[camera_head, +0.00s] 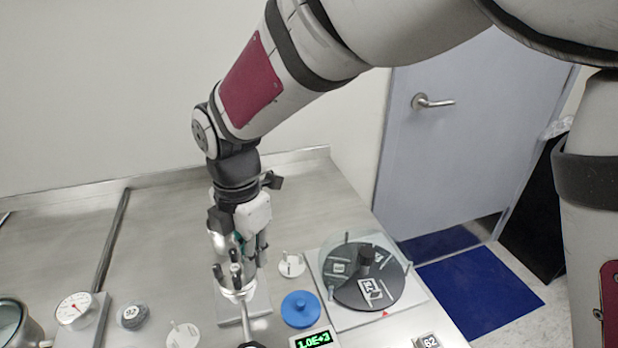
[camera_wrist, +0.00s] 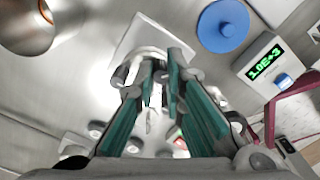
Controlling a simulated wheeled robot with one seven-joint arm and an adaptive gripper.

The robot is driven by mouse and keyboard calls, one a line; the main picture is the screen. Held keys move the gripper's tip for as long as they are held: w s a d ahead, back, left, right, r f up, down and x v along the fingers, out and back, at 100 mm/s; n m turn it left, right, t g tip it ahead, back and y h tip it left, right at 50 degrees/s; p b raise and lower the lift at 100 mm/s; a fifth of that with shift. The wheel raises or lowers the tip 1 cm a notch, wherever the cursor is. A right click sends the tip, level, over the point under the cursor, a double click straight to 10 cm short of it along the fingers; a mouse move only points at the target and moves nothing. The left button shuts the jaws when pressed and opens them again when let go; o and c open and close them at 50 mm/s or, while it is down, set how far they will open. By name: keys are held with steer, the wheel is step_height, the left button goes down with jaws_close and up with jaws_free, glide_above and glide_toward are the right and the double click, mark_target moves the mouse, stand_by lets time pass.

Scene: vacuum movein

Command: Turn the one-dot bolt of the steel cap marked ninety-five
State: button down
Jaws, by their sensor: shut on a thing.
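My gripper (camera_head: 248,246) reaches down over a shiny steel fitting (camera_head: 237,292) with upright bolts, on a pale plate (camera_head: 229,312) near the table's front. In the wrist view my green-sided fingers (camera_wrist: 160,78) close together on a small bolt of this fitting. The fingers hide most of the bolt, and I cannot make out its dots. No number ninety-five can be read on the steel. A grey round piece (camera_head: 132,315) to the left bears a number that is too small to read surely.
A dial gauge (camera_head: 74,308) stands left. White pieces (camera_head: 292,264) lie close by. The back of the steel table (camera_head: 165,225) is clear.

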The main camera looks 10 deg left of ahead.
steer(key=m+p, duration=0.1)
steer(key=m, duration=0.3)
steer(key=shift+m, duration=0.3)
steer(key=c, duration=1.9)
jaws_free()
step_height(320, 180, up, 12)
